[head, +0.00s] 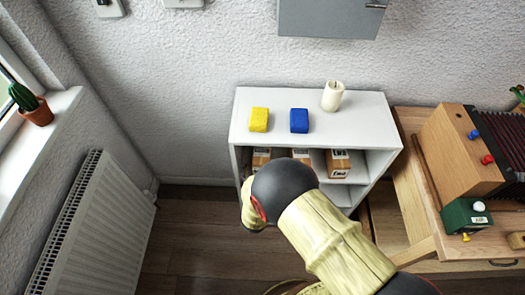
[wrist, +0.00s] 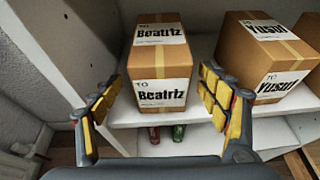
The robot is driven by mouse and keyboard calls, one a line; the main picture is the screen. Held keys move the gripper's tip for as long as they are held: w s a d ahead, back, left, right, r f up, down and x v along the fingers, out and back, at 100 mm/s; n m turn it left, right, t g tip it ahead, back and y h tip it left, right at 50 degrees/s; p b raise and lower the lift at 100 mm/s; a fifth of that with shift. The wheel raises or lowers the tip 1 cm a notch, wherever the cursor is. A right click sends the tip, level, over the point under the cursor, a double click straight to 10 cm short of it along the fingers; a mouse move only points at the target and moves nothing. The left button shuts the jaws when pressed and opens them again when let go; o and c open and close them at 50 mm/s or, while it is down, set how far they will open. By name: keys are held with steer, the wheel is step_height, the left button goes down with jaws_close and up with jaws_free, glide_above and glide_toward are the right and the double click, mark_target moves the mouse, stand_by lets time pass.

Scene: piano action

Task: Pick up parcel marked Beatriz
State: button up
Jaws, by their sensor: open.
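The parcel marked Beatriz (wrist: 160,62) is a brown cardboard box with tape and white labels. It stands upright on a white shelf board, in the middle of the wrist view. My gripper (wrist: 166,104) is open, with one yellow-padded finger to the left and one to the right, in front of the parcel. The parcel appears between the fingers, and nothing is held. In the head view my arm covers part of the shelf, and the fingers are hidden. A parcel at the left of the shelf (head: 261,158) shows partly there, its label unreadable.
A parcel marked Yusuf (wrist: 262,58) stands right of the Beatriz parcel, close to my right finger's side. Another parcel marked Ewa (head: 339,163) is further right. The white shelf unit (head: 240,125) carries a yellow block (head: 259,119), a blue block (head: 299,120) and a candle (head: 332,96) on top.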

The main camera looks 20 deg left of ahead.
steer(key=shift+b+x, duration=1.65)
steer(key=shift+x, duration=2.35)
steer(key=shift+r, duration=0.15)
steer(key=c, duration=0.3)
steer(key=c, duration=1.1)
steer(key=shift+r, duration=0.1)
steer(key=shift+c, duration=0.6)
